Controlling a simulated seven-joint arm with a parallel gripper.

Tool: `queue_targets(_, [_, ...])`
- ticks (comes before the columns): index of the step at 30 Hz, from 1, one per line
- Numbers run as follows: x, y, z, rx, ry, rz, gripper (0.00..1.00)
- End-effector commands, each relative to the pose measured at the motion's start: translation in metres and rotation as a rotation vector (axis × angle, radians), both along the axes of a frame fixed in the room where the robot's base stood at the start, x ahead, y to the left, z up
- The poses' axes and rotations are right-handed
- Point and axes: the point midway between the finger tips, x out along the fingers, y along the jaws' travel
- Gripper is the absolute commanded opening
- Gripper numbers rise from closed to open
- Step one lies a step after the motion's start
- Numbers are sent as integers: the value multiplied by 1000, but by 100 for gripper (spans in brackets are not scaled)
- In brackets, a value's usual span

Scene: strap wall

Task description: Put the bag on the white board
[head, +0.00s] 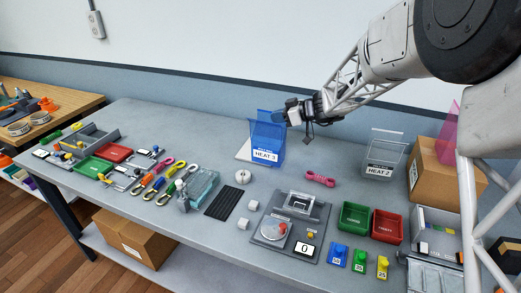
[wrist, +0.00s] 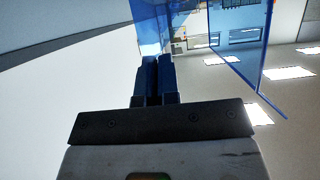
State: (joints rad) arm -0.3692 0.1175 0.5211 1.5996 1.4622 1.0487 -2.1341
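A translucent blue bag (head: 266,137) with a white "HEAT 3" label stands upright at the back middle of the table. A white board (head: 242,150) shows at its left edge, partly hidden behind the bag. I cannot tell whether the bag rests on the board or hangs just above it. My gripper (head: 288,114) is at the bag's upper right side. In the wrist view, its two fingers (wrist: 153,80) are close together on a blue wall of the bag (wrist: 150,28).
A clear "HEAT 2" bag (head: 383,152) and a cardboard box (head: 436,180) stand to the right. A pink strap (head: 320,178), a scale (head: 282,235) and green (head: 354,218) and red (head: 387,227) bins lie in front. Tools and trays crowd the left. A wall runs behind.

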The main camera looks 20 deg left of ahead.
Motion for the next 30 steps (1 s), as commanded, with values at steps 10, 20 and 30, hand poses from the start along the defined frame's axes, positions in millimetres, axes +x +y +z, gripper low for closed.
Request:
queue_targets(10, [2, 1, 0, 0, 0, 0, 0])
queue_targets(20, [25, 15, -4, 0, -1, 0, 0])
queue_targets(30, [58, 34, -6, 0, -1, 0, 0])
